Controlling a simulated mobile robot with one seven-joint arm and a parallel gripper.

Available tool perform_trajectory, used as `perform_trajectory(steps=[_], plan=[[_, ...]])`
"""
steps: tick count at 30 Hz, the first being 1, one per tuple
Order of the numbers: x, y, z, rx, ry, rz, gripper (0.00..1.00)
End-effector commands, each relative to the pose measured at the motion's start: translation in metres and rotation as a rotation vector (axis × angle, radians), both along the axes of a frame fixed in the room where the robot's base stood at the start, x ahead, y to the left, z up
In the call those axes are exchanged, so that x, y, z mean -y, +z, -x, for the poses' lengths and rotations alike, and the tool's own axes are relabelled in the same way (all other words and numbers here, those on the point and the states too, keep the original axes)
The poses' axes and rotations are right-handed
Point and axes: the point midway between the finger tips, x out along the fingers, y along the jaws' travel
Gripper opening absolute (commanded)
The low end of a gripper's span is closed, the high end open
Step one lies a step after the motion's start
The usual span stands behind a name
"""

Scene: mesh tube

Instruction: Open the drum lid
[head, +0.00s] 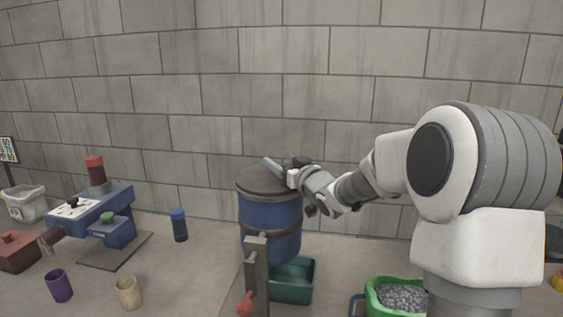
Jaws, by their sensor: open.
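A blue drum (268,220) stands upright near the middle, with a dark band around its lower part. Its dark flat lid (256,181) lies on top and looks closed. A light grey bar-like piece (273,166) stands up at the lid's back right; I cannot tell whether it is a handle or part of my gripper. My gripper (293,172) is at the right side of the lid, at about lid height. Its jaws are open, but the fingertips are hard to make out and contact with the lid is unclear. My arm comes in from the right and hides part of the drum's right side.
A grey post with a red handle (244,303) stands in front of the drum. A teal bin (293,281) is beside its base. A green tub of gravel (398,296) is at lower right. A blue machine (95,215), cups and a blue bottle (179,225) are left. A block wall is behind.

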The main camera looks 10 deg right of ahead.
Motion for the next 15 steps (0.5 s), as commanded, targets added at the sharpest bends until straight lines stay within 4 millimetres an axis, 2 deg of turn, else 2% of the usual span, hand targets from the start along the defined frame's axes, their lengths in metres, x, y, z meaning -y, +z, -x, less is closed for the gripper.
perform_trajectory(steps=[6, 15], plan=[[-0.0002, -0.0001, -0.0003, 0.000, 0.000, 0.000, 0.69], [-0.0001, -0.0001, 0.0000, 0.000, 0.000, 0.000, 0.15]])
